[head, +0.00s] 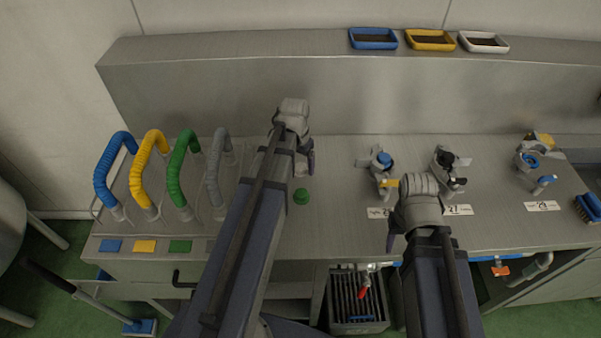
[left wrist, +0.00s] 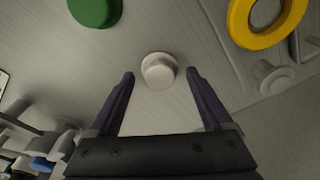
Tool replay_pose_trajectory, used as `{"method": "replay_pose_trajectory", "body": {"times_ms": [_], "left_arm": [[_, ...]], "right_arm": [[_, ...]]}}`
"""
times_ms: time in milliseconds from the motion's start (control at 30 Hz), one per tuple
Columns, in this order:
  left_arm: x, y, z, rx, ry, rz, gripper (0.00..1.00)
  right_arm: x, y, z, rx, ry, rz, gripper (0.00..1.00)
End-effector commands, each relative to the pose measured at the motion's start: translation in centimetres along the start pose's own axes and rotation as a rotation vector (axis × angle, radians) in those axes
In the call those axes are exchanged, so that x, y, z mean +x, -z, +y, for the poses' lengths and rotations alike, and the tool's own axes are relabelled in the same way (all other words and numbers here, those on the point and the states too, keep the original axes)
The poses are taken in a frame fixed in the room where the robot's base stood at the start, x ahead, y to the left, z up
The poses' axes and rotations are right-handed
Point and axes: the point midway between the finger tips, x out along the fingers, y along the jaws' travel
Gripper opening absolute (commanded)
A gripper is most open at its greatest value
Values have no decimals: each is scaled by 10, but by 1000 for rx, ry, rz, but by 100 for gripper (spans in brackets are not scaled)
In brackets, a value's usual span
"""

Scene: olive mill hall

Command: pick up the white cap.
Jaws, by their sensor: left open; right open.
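The white cap (left wrist: 158,70) lies on the steel bench top in the left wrist view, centred between and just ahead of my left gripper's fingertips. My left gripper (left wrist: 160,78) is open, with a finger to each side of the cap and nothing held. In the head view my left gripper (head: 306,160) hangs over the bench, and the wrist and fingers mostly hide the cap. My right gripper (head: 392,238) is open near the bench's front edge, partly hidden by its own wrist.
A green cap (head: 302,196) lies close by, also in the left wrist view (left wrist: 95,9). A yellow ring (left wrist: 265,24) is at upper right there. Valve fittings (head: 381,170) stand to the right; coloured hose handles (head: 182,170) stand to the left. Three trays (head: 430,48) sit on the back ledge.

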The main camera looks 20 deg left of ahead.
Motion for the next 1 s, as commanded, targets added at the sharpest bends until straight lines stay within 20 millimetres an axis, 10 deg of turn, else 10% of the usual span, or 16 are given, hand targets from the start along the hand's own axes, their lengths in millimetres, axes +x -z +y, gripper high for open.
{"method": "replay_pose_trajectory", "body": {"times_ms": [800,1000], "left_arm": [[-1,0,0,0,0,0,2],[-1,0,0,0,0,0,0]], "right_arm": [[-1,0,0,0,0,0,50],[-1,0,0,0,0,0,50]]}}
